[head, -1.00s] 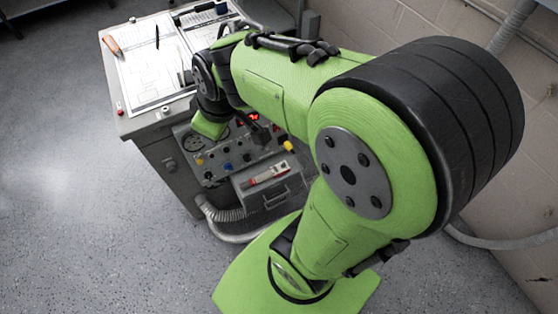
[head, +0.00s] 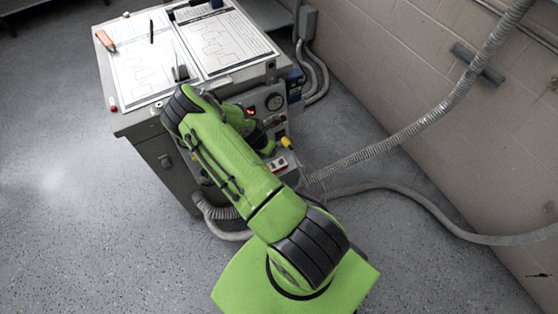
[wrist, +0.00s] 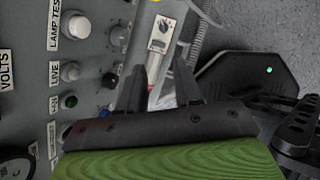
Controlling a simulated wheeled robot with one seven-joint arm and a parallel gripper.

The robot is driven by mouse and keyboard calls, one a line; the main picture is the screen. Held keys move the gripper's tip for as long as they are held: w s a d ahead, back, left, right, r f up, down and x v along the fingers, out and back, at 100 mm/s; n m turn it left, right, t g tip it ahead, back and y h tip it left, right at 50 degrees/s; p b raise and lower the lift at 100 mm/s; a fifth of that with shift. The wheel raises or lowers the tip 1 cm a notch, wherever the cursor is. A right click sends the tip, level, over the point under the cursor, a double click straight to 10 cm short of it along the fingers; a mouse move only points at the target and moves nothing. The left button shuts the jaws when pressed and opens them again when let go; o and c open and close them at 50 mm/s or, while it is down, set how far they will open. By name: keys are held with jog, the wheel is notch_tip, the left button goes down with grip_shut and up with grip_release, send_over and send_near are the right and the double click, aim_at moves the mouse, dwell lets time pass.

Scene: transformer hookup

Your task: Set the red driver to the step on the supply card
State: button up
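A small white and red device (head: 280,163), which looks like the red driver, lies in front of the panel in the head view, partly hidden by my arm. In the wrist view a pale unit with a dark dial (wrist: 160,36) shows past the fingers; its setting is too small to read. My gripper (wrist: 160,85) has its two dark fingers apart, with a gap between them and nothing clearly held. In the head view my arm hides the gripper. Printed sheets (head: 225,40) lie on the cabinet top; I cannot tell which is the supply card.
The panel in the wrist view has white lamps (wrist: 75,25), a green one (wrist: 68,101) and black knobs (wrist: 118,37) close left of the fingers. The cabinet (head: 165,160) carries an orange-handled tool (head: 106,41). Grey conduits (head: 420,120) run at right. The left floor is clear.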

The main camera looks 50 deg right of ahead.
aim_at(280, 161)
jog(key=shift+n, duration=0.3)
jog(key=b+x, duration=0.1)
jog(key=x, duration=0.4)
jog(key=b+x, duration=0.2)
jog(key=x, duration=0.4)
jog(key=b+x, duration=0.2)
jog(key=x, duration=0.4)
jog(key=shift+s, duration=0.35)
jog(key=shift+r, duration=0.1)
grip_shut()
